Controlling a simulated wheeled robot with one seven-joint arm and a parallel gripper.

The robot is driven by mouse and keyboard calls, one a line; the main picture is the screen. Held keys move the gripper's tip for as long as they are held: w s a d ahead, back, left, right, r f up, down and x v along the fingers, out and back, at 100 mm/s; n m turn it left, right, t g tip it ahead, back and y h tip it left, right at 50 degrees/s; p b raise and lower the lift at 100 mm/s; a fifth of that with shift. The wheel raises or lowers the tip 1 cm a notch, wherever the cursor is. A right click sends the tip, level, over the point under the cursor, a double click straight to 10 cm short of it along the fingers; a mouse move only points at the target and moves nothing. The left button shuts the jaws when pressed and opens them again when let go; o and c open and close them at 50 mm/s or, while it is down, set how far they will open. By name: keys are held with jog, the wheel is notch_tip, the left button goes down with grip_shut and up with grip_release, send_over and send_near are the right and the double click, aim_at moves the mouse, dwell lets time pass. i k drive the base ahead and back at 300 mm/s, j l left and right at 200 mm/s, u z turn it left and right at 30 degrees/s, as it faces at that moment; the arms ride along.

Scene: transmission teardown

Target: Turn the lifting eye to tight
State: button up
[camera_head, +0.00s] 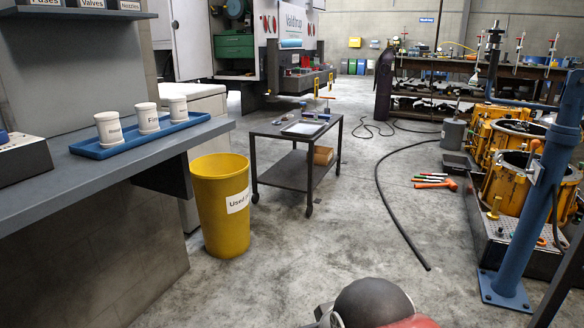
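I cannot pick out the lifting eye for certain. Two yellow round housings with open tops stand at the right, a nearer one (503,188) and a farther one (490,138). A small brass-coloured upright part (494,208) stands on the dark base in front of the nearer housing; it is too small to tell what it is. A dark dome with red parts at the bottom middle seems to be part of my arm. My gripper is not in view.
A blue post (552,200) stands before the housings. Tools with coloured handles (435,183) and a black hose (392,205) lie on the floor. A yellow bin (220,210), a dark cart (285,172) and a counter with a blue tray (95,152) are left.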

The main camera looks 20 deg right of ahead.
aim_at(498, 162)
jog(key=i+l+z, duration=0.3)
jog(key=i+z, duration=0.6)
jog(key=i, duration=0.2)
jog(key=i+j+z, duration=0.1)
jog(key=i+z, duration=0.45)
jog(key=i, duration=1.05)
jog(key=i+j, duration=0.15)
jog(key=i, duration=1)
jog(key=i+l+z, duration=0.15)
jog(key=i+z, duration=0.65)
jog(key=i+j+z, duration=0.2)
jog(key=i+z, duration=0.2)
jog(key=i, duration=0.15)
